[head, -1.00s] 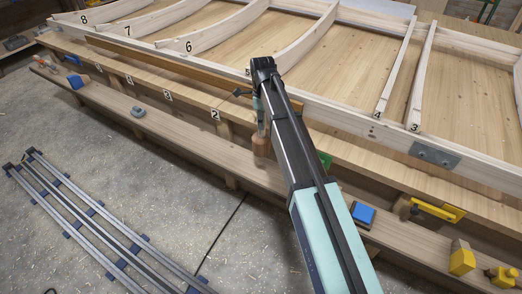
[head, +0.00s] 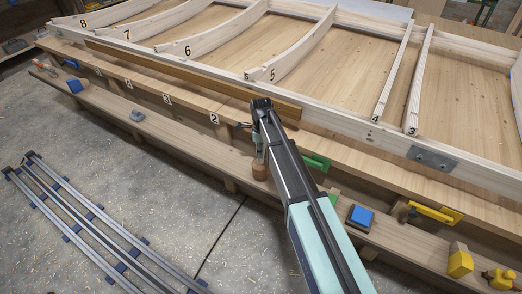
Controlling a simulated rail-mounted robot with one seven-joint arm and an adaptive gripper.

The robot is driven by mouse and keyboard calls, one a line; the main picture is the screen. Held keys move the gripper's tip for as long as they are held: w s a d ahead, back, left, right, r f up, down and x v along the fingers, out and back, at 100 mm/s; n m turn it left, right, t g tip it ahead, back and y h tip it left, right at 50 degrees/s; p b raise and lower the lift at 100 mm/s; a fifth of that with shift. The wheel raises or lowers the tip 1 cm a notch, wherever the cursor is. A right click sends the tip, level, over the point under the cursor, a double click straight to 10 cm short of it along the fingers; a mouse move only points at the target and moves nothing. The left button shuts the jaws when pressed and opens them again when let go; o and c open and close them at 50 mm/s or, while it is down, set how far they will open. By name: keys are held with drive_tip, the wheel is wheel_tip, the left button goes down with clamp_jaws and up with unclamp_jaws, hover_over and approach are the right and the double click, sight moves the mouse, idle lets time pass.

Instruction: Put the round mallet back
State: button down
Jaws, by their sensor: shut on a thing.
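The round mallet (head: 260,171) shows as a small brown cylinder head below my gripper, above or at the lower shelf board (head: 205,150). My gripper (head: 257,143) is seen small and from behind, at the end of my arm, shut on the mallet's upper part. The mallet looks roughly upright, head down. My gripper and arm hide most of its handle. I cannot tell whether the head touches the board.
A green-handled tool (head: 316,161) is right of my arm. A grey tool (head: 137,115) sits left on the shelf.

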drive_tip(key=shift+f, duration=0.15)
drive_tip(key=c, duration=0.8)
unclamp_jaws()
wheel_tip(320, 180, up, 12)
drive_tip(key=shift+r+b, duration=0.1)
drive_tip(key=shift+b, duration=0.5)
